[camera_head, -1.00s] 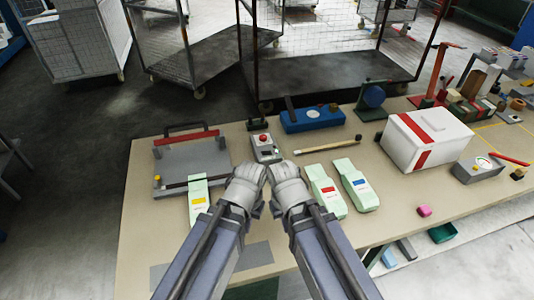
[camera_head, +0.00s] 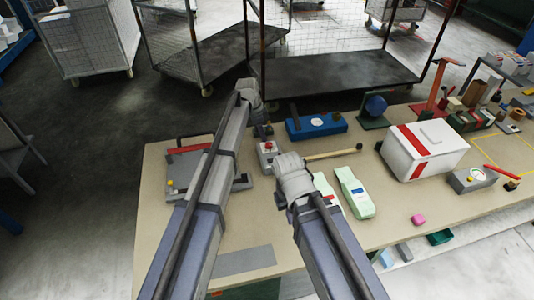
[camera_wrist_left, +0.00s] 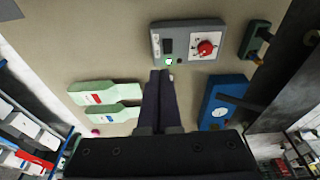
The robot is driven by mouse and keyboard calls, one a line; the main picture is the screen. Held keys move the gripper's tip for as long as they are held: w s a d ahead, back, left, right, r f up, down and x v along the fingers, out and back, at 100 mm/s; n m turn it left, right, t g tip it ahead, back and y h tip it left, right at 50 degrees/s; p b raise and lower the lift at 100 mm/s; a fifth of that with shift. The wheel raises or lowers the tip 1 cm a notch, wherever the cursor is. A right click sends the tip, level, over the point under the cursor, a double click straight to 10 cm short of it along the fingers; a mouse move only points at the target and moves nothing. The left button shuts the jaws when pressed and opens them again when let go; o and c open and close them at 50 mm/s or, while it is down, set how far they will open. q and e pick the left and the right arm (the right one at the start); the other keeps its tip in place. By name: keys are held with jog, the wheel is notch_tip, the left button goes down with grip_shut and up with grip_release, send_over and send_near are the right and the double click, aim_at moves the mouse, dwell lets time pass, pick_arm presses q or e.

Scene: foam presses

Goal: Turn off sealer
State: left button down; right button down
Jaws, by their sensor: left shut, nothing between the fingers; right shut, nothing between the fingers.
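A small grey control box (camera_head: 268,158) with a red knob stands on the table. In the left wrist view the box (camera_wrist_left: 181,52) shows a dark switch, a round red knob (camera_wrist_left: 205,48) on a white dial and a lit green lamp (camera_wrist_left: 169,62). A grey frame with a red bar and black handle (camera_head: 190,148) lies to its left, partly hidden by my left arm. My left gripper (camera_head: 263,129) is shut and empty over the box; its fingertips (camera_wrist_left: 160,73) appear just below the lamp in the wrist view. My right gripper (camera_head: 287,158) is shut, in front of the box.
A blue device (camera_head: 316,125) lies behind the box, and a wooden stick (camera_head: 332,154) lies to its right. Pale green devices (camera_head: 355,193) lie near my right gripper. A white box with red stripes (camera_head: 425,148) stands farther right. Wire carts stand behind the table.

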aim_at(269, 162)
pick_arm(q)
jog(key=shift+w+a+r, duration=0.1)
jog(key=shift+w+r, duration=0.05)
jog(key=shift+w, duration=0.25)
pick_arm(e)
jog(key=shift+r, duration=0.1)
